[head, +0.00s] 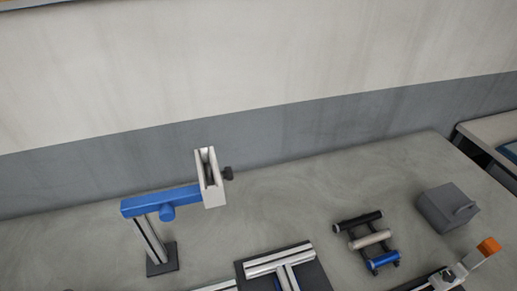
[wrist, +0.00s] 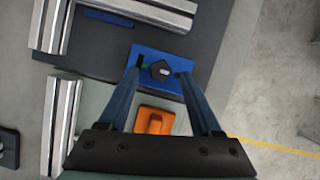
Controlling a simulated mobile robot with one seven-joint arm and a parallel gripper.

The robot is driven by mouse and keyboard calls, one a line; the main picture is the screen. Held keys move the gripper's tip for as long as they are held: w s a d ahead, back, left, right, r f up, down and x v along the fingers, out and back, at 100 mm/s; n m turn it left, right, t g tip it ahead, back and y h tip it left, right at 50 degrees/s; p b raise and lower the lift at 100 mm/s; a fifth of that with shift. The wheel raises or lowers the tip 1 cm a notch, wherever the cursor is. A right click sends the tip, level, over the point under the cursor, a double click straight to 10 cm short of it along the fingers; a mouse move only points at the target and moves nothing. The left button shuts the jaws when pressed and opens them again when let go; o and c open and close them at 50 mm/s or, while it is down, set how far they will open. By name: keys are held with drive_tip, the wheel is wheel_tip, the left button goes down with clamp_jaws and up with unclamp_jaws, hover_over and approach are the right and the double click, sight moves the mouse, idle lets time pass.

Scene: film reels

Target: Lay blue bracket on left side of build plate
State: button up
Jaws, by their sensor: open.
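In the wrist view a blue bracket (wrist: 176,84), a flat rectangular piece with a black knob on it, lies at the edge of the dark build plate (wrist: 95,58). My gripper (wrist: 158,73) is open, its two blue fingers reaching over the bracket with the knob between the tips. Whether the fingers touch the bracket cannot be told. The build plate, with silver profiles on it, shows at the bottom of the head view (head: 319,277), partly cut off. My gripper is not seen in the head view.
An orange piece (wrist: 155,121) lies below the bracket between my fingers. In the head view there are a blue-armed post (head: 160,202), a rack of rolls (head: 370,241) and a grey box (head: 447,209).

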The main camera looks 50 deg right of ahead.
drive_tip(key=v, duration=1)
drive_tip(key=w+a+r+m+t, duration=0.2)
drive_tip(key=w+r+m+t, duration=0.3)
drive_tip(key=w+r+t, duration=1)
drive_tip(key=w+a+r+m, duration=0.1)
drive_tip(key=w+r, duration=0.2)
drive_tip(key=r, duration=0.3)
drive_tip(key=w+a+r+m+t, duration=0.1)
drive_tip(key=w+r, duration=0.3)
drive_tip(key=r, duration=0.3)
drive_tip(key=w+a+r+m, duration=0.1)
drive_tip(key=w+r, duration=0.2)
drive_tip(key=r, duration=0.3)
drive_tip(key=s+a+r+m+t+y, duration=0.1)
drive_tip(key=s+r+t, duration=0.3)
drive_tip(key=r, duration=0.6)
drive_tip(key=s+a+r+m+t+y, duration=0.1)
drive_tip(key=s+a+r+m+t, duration=0.2)
drive_tip(key=r, duration=0.8)
drive_tip(key=s+a+r+m+t+y, duration=0.1)
drive_tip(key=s+a+r+t, duration=0.3)
drive_tip(key=r, duration=0.6)
drive_tip(key=shift+s+a+r+m+t+y, duration=0.35)
drive_tip(key=shift+s+m+t, duration=0.2)
drive_tip(key=shift+t, duration=0.45)
drive_tip(key=shift+d, duration=0.1)
